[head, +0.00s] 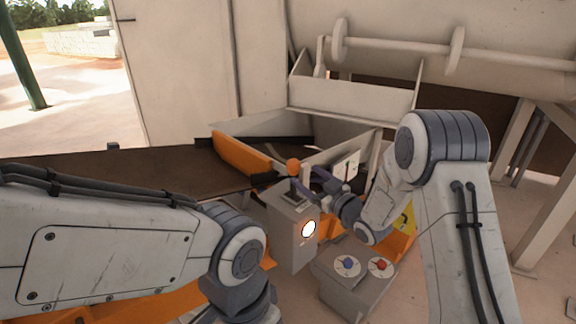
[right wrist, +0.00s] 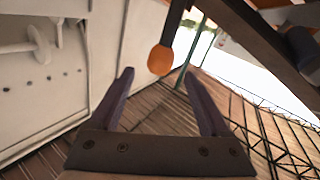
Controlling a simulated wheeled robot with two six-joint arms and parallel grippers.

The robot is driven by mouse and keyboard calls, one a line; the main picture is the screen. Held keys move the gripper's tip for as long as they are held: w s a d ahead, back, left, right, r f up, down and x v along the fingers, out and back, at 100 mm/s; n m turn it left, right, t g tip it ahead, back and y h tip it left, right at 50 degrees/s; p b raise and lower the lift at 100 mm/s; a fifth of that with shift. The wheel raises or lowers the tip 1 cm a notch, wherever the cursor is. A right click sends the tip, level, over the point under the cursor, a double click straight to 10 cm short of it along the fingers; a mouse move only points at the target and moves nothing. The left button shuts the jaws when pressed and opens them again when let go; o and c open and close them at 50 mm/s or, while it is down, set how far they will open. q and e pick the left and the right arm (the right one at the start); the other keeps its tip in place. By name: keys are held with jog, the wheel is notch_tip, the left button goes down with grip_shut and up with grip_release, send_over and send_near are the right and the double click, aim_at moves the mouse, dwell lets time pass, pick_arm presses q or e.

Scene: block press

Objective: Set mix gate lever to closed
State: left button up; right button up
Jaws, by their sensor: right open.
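The lever is a dark shaft with an orange knob (head: 293,165), standing up from the slotted top of a grey control box (head: 292,236). In the right wrist view the orange knob (right wrist: 160,60) shows just beyond and between my fingertips, with its dark shaft running up out of the picture. My right gripper (head: 309,180) is beside the lever, to its right in the head view. Its two fingers (right wrist: 158,75) are spread apart, with nothing held between them. My left arm comes in from the left; its gripper is outside the picture.
A round lamp (head: 309,228) glows on the box front. A lower grey panel (head: 355,285) with a blue knob (head: 348,262) and a red knob (head: 380,264) stands to the right. A dark conveyor belt (head: 120,167) and a metal hopper (head: 352,100) lie behind.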

jog(key=p+x, duration=0.1)
jog(key=x, duration=0.9)
jog(key=shift+w+a, duration=0.1)
jog(key=shift+a, duration=0.05)
grip_shut()
